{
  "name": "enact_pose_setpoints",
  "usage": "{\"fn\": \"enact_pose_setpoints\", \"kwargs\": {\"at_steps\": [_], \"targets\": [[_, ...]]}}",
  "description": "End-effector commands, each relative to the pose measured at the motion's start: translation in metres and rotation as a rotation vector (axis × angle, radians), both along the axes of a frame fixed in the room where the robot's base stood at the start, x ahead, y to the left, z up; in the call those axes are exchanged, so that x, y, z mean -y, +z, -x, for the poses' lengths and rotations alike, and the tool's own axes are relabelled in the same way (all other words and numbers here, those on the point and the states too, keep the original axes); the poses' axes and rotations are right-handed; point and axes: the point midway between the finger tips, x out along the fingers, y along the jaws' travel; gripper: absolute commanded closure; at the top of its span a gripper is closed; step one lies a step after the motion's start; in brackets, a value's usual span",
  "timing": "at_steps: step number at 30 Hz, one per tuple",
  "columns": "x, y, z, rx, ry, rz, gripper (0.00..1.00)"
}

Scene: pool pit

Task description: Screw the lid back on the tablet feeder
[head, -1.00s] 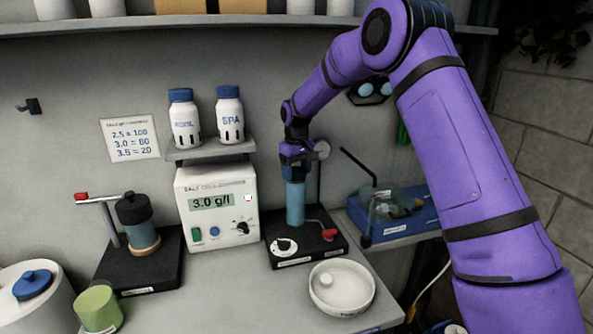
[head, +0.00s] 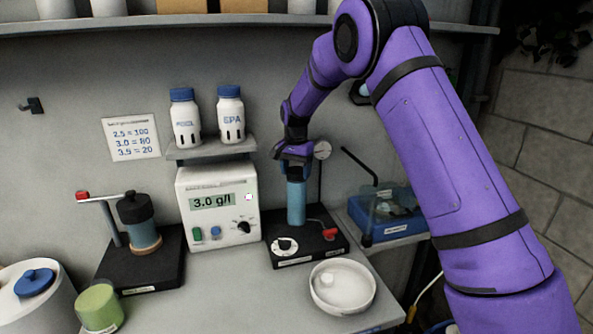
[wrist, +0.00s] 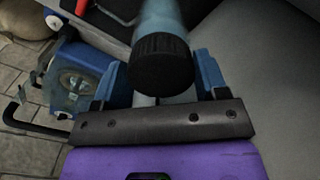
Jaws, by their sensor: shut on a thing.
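The tablet feeder looks to be the upright blue tube (head: 296,203) on a black base (head: 329,249) at the centre of the bench. My gripper (head: 294,163) is above it, pointing down at its top end. In the wrist view, the black ribbed lid (wrist: 163,68) sits between my two blue fingers, which are shut on it. The blue tube (wrist: 160,15) shows directly beyond the lid and seems in line with it. Whether the threads are engaged cannot be seen. In the head view the lid is hidden by my gripper.
A red-tipped lever (head: 329,233) is close by on the base. A white dish (head: 342,287) stands in front, the salt meter (head: 218,205) to the left, and a blue tray (head: 392,222) to the right. A similar dark canister (head: 139,224) stands farther left.

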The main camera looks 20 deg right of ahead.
Motion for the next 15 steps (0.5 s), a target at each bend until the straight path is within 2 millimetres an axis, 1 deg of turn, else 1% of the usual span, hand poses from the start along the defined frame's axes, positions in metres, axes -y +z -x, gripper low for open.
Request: {"fn": "enact_pose_setpoints", "kwargs": {"at_steps": [12, 14, 15], "targets": [[-0.0022, -0.0007, -0.0026, 0.001, -0.619, 0.002, 0.57], [-0.0017, -0.0007, -0.0031, 0.001, -0.689, 0.001, 0.57], [-0.0014, -0.0006, -0.0031, 0.000, -0.684, 0.000, 0.57]]}}
